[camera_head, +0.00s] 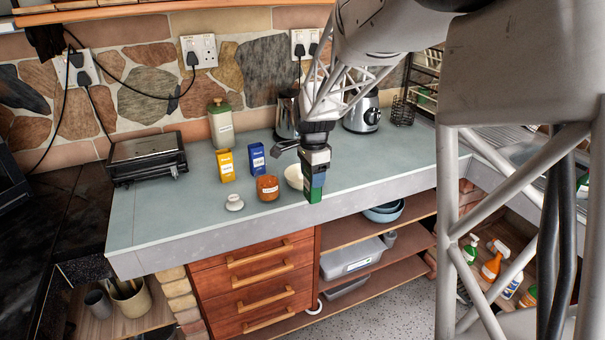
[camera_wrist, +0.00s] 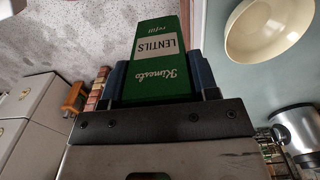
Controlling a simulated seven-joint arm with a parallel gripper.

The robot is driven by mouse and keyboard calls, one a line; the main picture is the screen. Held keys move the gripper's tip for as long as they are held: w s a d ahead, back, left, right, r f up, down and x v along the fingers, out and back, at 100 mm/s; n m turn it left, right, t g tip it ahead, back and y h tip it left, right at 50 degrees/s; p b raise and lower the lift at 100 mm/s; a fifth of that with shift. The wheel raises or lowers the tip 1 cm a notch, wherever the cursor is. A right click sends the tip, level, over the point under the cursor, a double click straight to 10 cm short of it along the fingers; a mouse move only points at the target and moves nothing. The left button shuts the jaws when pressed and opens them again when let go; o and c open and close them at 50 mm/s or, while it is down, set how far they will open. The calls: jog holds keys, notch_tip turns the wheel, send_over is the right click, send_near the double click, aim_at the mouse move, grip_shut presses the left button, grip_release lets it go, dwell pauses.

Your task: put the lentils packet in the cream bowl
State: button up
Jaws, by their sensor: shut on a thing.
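The green lentils packet (camera_wrist: 155,65) is held between the fingers of my gripper (camera_wrist: 160,82) in the wrist view, its white label facing the camera. In the head view my gripper (camera_head: 315,172) points down near the counter's front edge, with the green packet (camera_head: 314,193) below its fingers. The cream bowl (camera_wrist: 270,28) sits on the counter at the upper right of the wrist view and looks empty. In the head view the bowl (camera_head: 293,177) is just left of my gripper, partly hidden behind it. The packet is apart from the bowl.
The counter (camera_head: 165,215) is clear at front left.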

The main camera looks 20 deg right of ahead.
jog(key=shift+w, duration=0.15)
jog(key=w+d, duration=0.2)
jog(key=w, duration=0.5)
jog(key=w+d+f, duration=0.1)
jog(key=w, duration=0.7)
jog(key=shift+w+d+f, duration=0.15)
jog(key=shift+d+f, duration=0.1)
jog(key=shift+d, duration=0.15)
jog(key=shift+f, duration=0.1)
jog(key=shift+f, duration=1.65)
jog(key=shift+f, duration=0.6)
jog(key=o, duration=1)
jog(key=shift+r, duration=0.1)
notch_tip(320, 180, up, 13)
